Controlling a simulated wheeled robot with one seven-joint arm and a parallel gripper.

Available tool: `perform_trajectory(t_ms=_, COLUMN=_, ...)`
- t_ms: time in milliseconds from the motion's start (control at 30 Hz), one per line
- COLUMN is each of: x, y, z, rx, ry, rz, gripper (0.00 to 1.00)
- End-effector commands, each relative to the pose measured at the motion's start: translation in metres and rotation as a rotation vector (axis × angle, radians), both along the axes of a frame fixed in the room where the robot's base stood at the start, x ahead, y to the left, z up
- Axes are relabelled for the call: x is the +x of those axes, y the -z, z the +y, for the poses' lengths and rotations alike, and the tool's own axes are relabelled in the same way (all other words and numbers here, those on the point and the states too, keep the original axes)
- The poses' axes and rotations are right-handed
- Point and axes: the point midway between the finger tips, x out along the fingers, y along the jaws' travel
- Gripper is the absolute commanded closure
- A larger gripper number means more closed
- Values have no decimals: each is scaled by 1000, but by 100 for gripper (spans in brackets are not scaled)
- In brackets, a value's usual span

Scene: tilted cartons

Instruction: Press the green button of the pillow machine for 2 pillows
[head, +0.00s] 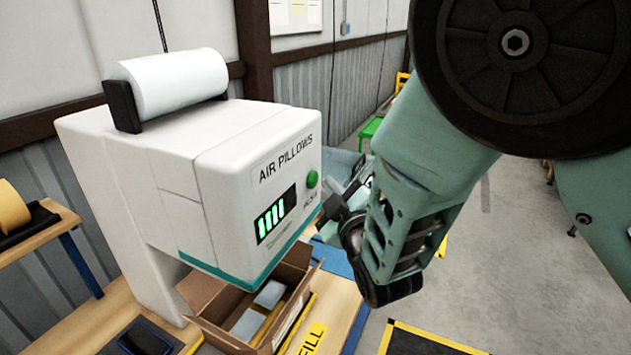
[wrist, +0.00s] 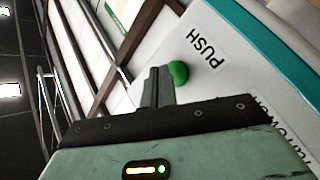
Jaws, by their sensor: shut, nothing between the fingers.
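The pillow machine (head: 225,170) is white with a teal stripe and the words "AIR PILLOWS". Its green button (head: 312,179) is round and sits on the front face, at the right. In the wrist view the green button (wrist: 178,73) is beside a "PUSH" label. My gripper (head: 334,205) is in front of this face, just right of and below the button. In the wrist view my gripper (wrist: 160,72) has its fingers together and empty, with the tips right beside the button. I cannot tell whether they touch it. The display (head: 276,214) shows several lit green bars.
An open carton (head: 222,335) stands under the machine on a wooden bench (head: 95,322), with grey-blue items (head: 247,325) inside. A white film roll (head: 178,80) is on top of the machine. A side table (head: 50,230) is at left. The floor (head: 480,260) at right is mostly clear.

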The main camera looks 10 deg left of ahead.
Motion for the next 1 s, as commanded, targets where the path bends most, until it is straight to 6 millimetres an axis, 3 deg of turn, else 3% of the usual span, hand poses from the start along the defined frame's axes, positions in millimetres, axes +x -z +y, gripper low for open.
perform_trajectory(t_ms=267, x=-1, y=0, z=-4, rx=0, ry=2, rz=-1, gripper=100)
perform_trajectory(t_ms=733, x=-15, y=1, z=-44, rx=0, ry=1, rz=0, gripper=100)
perform_trajectory(t_ms=1000, x=-17, y=0, z=-48, rx=0, ry=1, rz=0, gripper=100)
